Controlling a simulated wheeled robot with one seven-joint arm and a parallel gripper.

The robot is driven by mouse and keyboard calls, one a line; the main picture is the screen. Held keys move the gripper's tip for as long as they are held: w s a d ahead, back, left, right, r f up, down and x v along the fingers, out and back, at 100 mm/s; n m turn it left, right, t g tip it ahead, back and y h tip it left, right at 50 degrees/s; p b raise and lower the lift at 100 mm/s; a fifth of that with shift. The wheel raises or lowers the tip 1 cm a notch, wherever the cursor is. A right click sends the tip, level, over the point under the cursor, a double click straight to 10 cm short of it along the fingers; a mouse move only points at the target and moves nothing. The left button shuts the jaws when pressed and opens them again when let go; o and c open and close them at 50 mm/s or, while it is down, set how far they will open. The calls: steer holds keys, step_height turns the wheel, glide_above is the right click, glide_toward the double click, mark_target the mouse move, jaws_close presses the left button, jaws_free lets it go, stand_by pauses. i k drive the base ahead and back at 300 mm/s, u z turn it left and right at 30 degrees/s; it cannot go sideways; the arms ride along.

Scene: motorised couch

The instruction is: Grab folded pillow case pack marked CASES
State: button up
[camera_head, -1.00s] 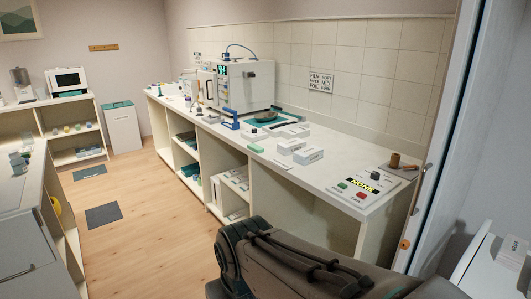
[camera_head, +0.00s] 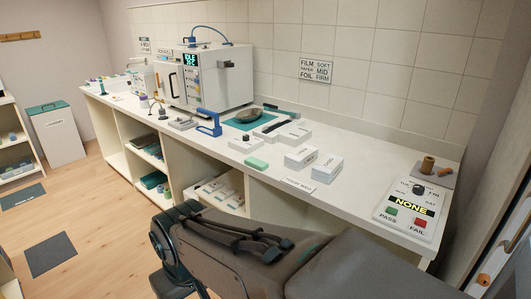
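No pack with a readable CASES mark shows in the head view.
A white steriliser-like machine (camera_head: 232,80) and a teal mat with a bowl (camera_head: 247,115) stand further back on the counter. A control panel (camera_head: 410,207) reading NONE is at its near right end. A bin (camera_head: 55,138) stands far left.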

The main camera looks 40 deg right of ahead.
mark_target(330, 165)
steer(key=z, duration=0.5)
steer(key=i, duration=1.15)
steer(key=z, duration=1.65)
steer(key=i, duration=0.65)
steer(key=z, duration=0.6)
